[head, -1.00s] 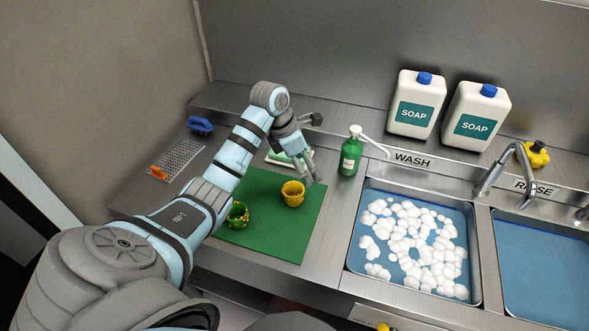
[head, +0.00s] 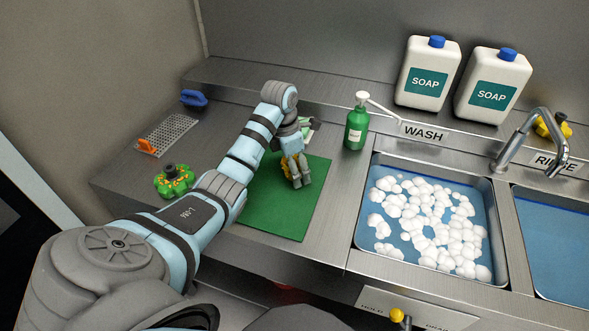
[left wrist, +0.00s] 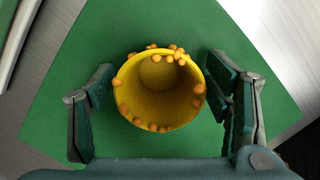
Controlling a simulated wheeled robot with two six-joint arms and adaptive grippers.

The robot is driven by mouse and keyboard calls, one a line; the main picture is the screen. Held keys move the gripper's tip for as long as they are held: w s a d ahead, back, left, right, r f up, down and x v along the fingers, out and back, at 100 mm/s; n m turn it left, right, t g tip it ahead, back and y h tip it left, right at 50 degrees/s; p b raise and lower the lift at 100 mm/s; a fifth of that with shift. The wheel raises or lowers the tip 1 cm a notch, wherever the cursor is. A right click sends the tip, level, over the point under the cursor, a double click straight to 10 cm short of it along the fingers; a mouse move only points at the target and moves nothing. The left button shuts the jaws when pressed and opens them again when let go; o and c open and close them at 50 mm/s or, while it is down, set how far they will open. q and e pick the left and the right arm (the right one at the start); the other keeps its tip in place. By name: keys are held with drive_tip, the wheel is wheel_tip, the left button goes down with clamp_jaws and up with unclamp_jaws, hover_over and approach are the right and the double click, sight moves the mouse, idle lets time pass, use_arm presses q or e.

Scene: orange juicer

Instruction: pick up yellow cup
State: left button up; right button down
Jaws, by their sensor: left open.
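The yellow cup (left wrist: 160,90) stands on the green mat (left wrist: 110,32), its open mouth facing the left wrist camera. Orange bumps dot its rim and side. My left gripper (left wrist: 166,100) is open, with one finger on each side of the cup and a gap showing on both sides. In the head view the left gripper (head: 296,178) is over the mat (head: 265,221) and hides most of the cup (head: 286,167). My right gripper is not in view.
A green soap pump bottle (head: 355,127) stands right of the mat, by the wash sink (head: 353,238) with white foam. A green object with orange bumps (head: 174,181) is left of my arm. A metal grate (head: 172,134) lies at the left.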

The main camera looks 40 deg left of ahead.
use_arm(q)
drive_tip(key=c, duration=1.2)
drive_tip(key=shift+r, duration=0.1)
drive_tip(key=shift+c, duration=0.2)
